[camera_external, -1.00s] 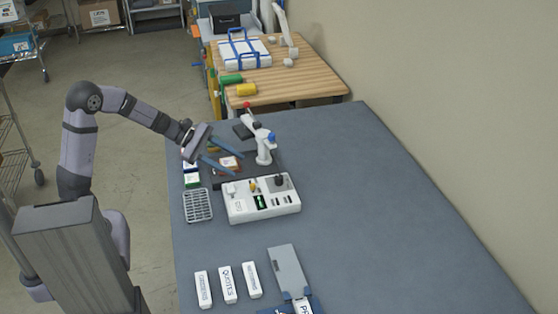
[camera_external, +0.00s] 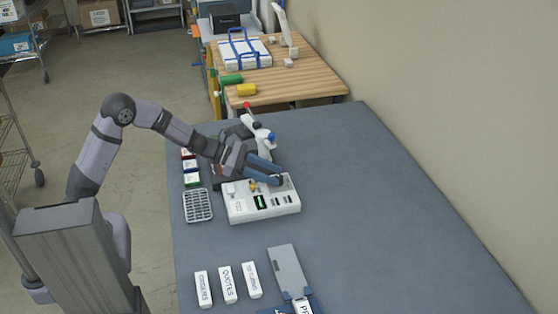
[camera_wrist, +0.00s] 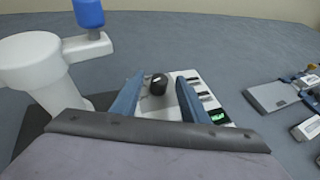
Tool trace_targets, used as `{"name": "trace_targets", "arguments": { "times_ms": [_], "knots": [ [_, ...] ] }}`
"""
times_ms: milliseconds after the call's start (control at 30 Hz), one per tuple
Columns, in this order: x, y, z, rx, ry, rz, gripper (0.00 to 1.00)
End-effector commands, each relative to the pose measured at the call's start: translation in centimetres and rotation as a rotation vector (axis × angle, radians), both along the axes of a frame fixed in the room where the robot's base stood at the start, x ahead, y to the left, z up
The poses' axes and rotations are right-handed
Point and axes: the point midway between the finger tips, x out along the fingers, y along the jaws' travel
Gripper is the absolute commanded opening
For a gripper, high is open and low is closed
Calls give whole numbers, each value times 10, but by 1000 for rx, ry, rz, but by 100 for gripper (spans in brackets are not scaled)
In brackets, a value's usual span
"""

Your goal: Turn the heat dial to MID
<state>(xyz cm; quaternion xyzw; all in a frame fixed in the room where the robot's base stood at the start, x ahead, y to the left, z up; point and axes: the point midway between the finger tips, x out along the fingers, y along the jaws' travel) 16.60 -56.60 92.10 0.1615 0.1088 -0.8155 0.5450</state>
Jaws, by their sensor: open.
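The heat dial (camera_wrist: 158,84) is a dark round knob with a light mark on top. It stands on the white control panel (camera_external: 262,207), which also shows in the wrist view (camera_wrist: 210,88). My gripper (camera_external: 277,178) is over the panel's back right part, at the knob. In the wrist view my gripper (camera_wrist: 158,90) is open, with one blue finger on each side of the knob and gaps to it. The panel has a green display (camera_external: 261,202) and dark markings. Which setting the knob points to is too small to read.
A white lever machine with a blue knob (camera_external: 270,137) stands close behind my gripper. A grey grid tray (camera_external: 198,205) lies left of the panel. Several white labelled boxes (camera_external: 228,285) and a grey hinged case (camera_external: 287,268) are in front. The table's right side is clear.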

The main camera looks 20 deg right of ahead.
Motion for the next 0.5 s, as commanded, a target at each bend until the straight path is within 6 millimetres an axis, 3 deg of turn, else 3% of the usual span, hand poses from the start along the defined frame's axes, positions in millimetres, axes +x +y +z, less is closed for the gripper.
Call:
{"name": "trace_targets", "arguments": {
  "times_ms": [200, 500],
  "knots": [
    [-9, -20, -9, 1, -1, -3, 41],
    [-11, -26, -12, 0, -1, 0, 41]
  ]
}}
